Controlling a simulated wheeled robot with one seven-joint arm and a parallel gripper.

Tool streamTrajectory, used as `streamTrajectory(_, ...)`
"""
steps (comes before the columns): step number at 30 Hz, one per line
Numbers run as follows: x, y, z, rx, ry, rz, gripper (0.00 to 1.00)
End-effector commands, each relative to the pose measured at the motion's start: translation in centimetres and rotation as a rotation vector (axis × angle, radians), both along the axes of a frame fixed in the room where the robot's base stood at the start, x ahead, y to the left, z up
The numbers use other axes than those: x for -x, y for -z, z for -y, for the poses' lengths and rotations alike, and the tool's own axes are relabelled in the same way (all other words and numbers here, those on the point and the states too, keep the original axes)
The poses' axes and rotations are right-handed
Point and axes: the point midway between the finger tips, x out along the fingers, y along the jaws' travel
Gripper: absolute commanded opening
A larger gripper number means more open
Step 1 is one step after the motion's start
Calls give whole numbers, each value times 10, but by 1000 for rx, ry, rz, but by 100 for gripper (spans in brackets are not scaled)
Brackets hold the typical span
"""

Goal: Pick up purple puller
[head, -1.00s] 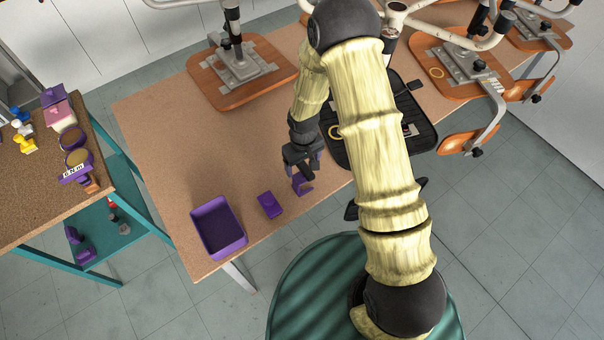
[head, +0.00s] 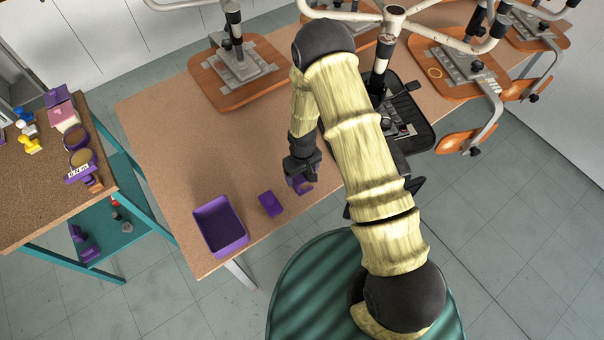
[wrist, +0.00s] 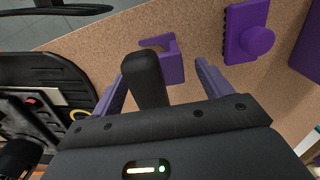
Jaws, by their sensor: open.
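The purple puller looks like a C-shaped purple piece (wrist: 172,62) on the brown tabletop, just beyond my fingers in the wrist view. In the head view the purple piece (head: 303,185) is partly hidden by my gripper (head: 301,176). My gripper also shows in the wrist view (wrist: 162,66), with its two purple fingers spread apart. A dark upright post stands between them and covers part of the view toward the piece. The piece lies ahead of the fingertips, roughly between their lines; I cannot tell whether they touch it.
A purple block with a round knob (head: 270,204) lies left of the piece, with an open purple box (head: 220,225) farther left. A black chair part (head: 420,125) lies to the right. A wooden chair seat (head: 238,85) is behind. The table's front edge is close.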

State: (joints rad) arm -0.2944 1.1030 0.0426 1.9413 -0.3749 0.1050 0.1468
Motion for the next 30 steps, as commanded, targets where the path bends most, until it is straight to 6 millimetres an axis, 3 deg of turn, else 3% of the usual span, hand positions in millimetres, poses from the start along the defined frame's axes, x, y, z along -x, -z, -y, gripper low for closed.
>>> streamTrajectory(11,0,0,0,0,1,0,78)
streamTrajectory(22,0,0,0,0,1,0,7)
streamTrajectory(30,-1,-2,0,-1,1,1,7)
